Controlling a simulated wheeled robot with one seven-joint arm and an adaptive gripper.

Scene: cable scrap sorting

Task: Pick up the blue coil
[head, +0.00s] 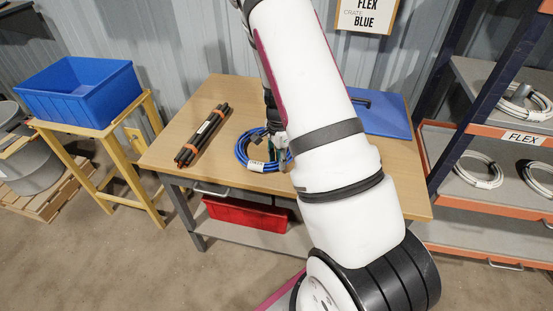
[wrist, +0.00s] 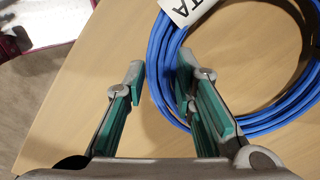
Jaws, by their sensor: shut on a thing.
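The blue coil (head: 242,150) is on the wooden table, left of my arm in the head view, with a white tag on it. My gripper (head: 278,138) is at the coil's right part, partly hidden by my arm. In the wrist view, the coil (wrist: 155,62) runs between the two green-padded fingers of my gripper (wrist: 160,80), which are shut on its bundle of strands. The white tag (wrist: 186,8) shows part of its lettering at the top edge. I cannot tell whether the coil is clear of the tabletop.
A bundle of dark rods (head: 203,135) with orange bands lies left on the table (head: 222,100). A blue flat panel (head: 383,115) lies behind my arm. A blue crate (head: 82,90) stands on a yellow stand. Shelves (head: 490,195) with white coils stand right. A red bin (head: 245,214) sits below.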

